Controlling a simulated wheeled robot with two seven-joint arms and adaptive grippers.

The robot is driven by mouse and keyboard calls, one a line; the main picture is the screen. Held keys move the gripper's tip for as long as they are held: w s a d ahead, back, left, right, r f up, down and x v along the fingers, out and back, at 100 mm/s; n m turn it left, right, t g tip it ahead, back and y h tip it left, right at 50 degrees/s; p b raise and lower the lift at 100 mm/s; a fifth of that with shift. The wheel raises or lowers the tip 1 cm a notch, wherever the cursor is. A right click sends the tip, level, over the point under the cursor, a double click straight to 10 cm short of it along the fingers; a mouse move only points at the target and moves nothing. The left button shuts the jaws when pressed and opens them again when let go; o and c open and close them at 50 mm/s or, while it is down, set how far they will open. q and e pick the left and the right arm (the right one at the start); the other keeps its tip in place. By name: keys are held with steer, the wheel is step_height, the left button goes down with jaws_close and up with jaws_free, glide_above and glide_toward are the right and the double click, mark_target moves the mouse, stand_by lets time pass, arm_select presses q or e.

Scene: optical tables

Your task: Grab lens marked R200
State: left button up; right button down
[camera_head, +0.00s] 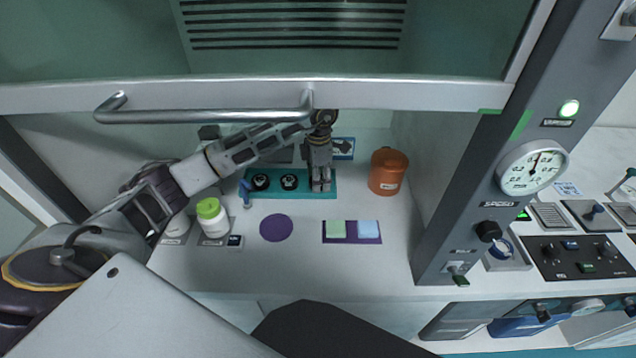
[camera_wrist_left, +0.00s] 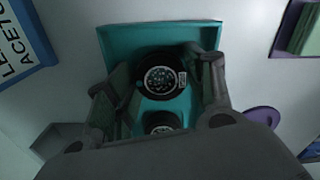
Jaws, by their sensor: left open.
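A teal tray (camera_head: 275,195) holds dark-rimmed round lenses. Two show in the head view, a left one (camera_head: 260,182) and a middle one (camera_head: 289,182). My left gripper (camera_head: 320,184) points down over the tray's right end. In the left wrist view it is open, with one finger on each side of a black-rimmed lens (camera_wrist_left: 160,78) with a small white label. I cannot read R200 on any lens or tell if the fingers touch this one. A second lens (camera_wrist_left: 161,122) is partly hidden by the gripper. My right gripper is not in view.
An orange jar (camera_head: 388,172) stands close right of the gripper. A green-capped white bottle (camera_head: 213,218) stands at left, near a small blue item (camera_head: 245,192). A purple disc (camera_head: 276,228) and a purple mat (camera_head: 352,240) lie in front. A raised sash with a handle (camera_head: 205,115) crosses above the arm.

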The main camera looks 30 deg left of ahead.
arm_select(q)
steer(key=c, duration=0.7)
steer(key=shift+r, duration=0.15)
steer(key=shift+r, duration=4.9)
